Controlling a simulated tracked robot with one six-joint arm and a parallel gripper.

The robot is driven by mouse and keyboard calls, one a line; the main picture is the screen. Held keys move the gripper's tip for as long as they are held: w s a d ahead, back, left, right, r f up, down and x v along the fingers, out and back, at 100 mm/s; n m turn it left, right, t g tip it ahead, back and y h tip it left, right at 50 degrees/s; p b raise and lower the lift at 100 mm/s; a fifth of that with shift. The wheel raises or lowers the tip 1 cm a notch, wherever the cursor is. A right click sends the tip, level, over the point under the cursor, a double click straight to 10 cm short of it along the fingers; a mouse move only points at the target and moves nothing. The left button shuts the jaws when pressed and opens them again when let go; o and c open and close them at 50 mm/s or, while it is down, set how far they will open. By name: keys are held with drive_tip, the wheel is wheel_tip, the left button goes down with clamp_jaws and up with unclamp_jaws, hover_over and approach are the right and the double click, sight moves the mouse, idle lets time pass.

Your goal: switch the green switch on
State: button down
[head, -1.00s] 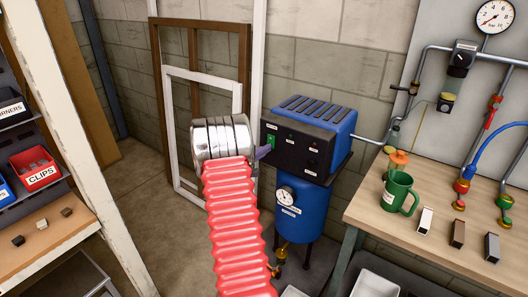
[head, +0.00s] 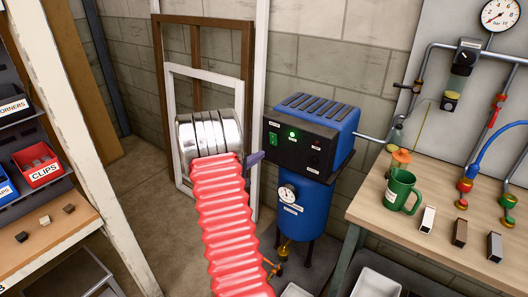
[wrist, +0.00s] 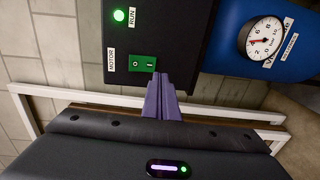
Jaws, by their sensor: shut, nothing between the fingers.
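The green switch (head: 273,139) is on the dark front panel of the blue machine (head: 317,115). In the wrist view the green switch (wrist: 142,63) shows O and I marks and a MOTOR label beside it. The round RUN lamp (wrist: 119,15) glows bright green; it also glows in the head view (head: 291,134). My gripper (head: 259,156) has purple fingers, shut and empty, just left of and below the switch. In the wrist view its fingertips (wrist: 160,76) are close by the I end; I cannot tell whether they touch it.
A blue tank with a gauge (head: 287,194) stands below the panel. A workbench (head: 400,225) with a green mug (head: 400,191) and pipework is on the right. Frames (head: 205,85) lean on the wall behind my arm. Shelves with a red clips bin (head: 40,167) are at the left.

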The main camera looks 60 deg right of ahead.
drive_tip(key=w+a, duration=0.1)
drive_tip(key=a, duration=0.6)
drive_tip(key=shift+a+f, duration=0.3)
drive_tip(key=shift+f, duration=0.15)
drive_tip(key=shift+w, duration=0.1)
drive_tip(key=s+a+f+g+y, duration=0.4)
drive_tip(key=s+a+f, duration=0.1)
drive_tip(key=s, duration=0.3)
drive_tip(key=s+a+r+y, duration=0.2)
drive_tip(key=a+y, duration=0.2)
drive_tip(key=a, duration=0.5)
drive_tip(key=w+a+r+t+y, duration=0.1)
drive_tip(key=a+r+t+y, duration=0.15)
drive_tip(key=a, duration=0.65)
drive_tip(key=w+a+r+t+y, duration=0.1)
drive_tip(key=a+r+t+y, duration=0.15)
drive_tip(key=a, duration=0.75)
drive_tip(key=w+a+r+t+y, duration=0.15)
drive_tip(key=a+r, duration=0.25)
drive_tip(key=a, duration=0.5)
drive_tip(key=a+r+n+t+y, duration=0.1)
drive_tip(key=a+r+t, duration=0.1)
drive_tip(key=a+r, duration=0.2)
drive_tip(key=s+a+r+t+y, duration=0.1)
drive_tip(key=a+r+t, duration=0.2)
drive_tip(key=a, duration=0.7)
wheel_tip(320, 180, up, 2)
drive_tip(key=shift+r+n+t, duration=0.25)
drive_tip(key=shift+n+t, duration=0.1)
drive_tip(key=shift+n, duration=0.05)
